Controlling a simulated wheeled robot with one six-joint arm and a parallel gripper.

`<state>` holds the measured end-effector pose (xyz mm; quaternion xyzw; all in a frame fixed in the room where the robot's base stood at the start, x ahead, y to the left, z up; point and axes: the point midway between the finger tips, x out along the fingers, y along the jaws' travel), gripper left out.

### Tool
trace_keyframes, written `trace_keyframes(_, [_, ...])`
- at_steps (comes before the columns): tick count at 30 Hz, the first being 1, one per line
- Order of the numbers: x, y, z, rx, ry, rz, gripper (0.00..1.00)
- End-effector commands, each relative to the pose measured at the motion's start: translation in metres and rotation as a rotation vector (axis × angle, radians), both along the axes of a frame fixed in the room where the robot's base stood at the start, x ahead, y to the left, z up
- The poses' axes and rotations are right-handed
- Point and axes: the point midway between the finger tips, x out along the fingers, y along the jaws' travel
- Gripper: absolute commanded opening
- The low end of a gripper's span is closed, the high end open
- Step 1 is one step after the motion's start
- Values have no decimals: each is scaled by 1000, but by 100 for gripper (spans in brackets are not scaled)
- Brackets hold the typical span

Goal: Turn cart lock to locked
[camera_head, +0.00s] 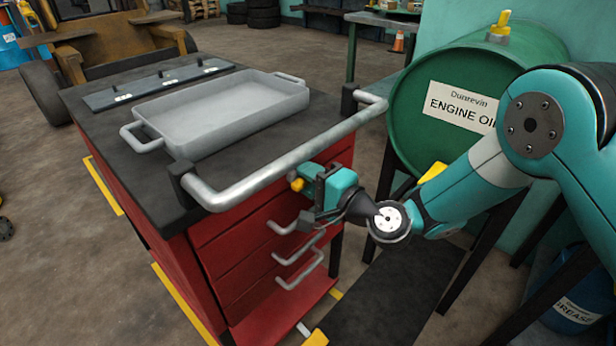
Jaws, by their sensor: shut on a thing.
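The red tool cart (215,255) has a dark top and stands left of my arm. A small orange-yellow knob, which looks like the cart lock (297,184), shows on its front face just under the grey push handle (285,160). My gripper (309,184) reaches in from the right with teal fingers and is shut on this knob. The fingers hide most of the lock, so I cannot tell which way it is turned or read any marking.
The push handle runs close above my gripper, and several drawer pulls (296,250) sit below it. A grey tray (220,110) and a dark strip (160,84) lie on the cart.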

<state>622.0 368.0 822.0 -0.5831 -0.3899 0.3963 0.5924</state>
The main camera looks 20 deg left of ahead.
Motion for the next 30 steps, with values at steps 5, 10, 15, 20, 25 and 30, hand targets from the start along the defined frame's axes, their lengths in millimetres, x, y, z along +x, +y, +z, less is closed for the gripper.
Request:
trace_keyframes(5, [2,-1,0,0,-2,-6,40])
trace_keyframes(10, [1,0,0,0,-2,-2,40])
trace_keyframes(15, [0,0,0,0,-1,-1,40])
trace_keyframes(20, [-4,-12,-3,-1,3,-2,40])
trace_keyframes(25, [-16,-45,-6,-3,7,-5,40])
trace_keyframes(30, [-26,-68,-8,2,-4,-4,40])
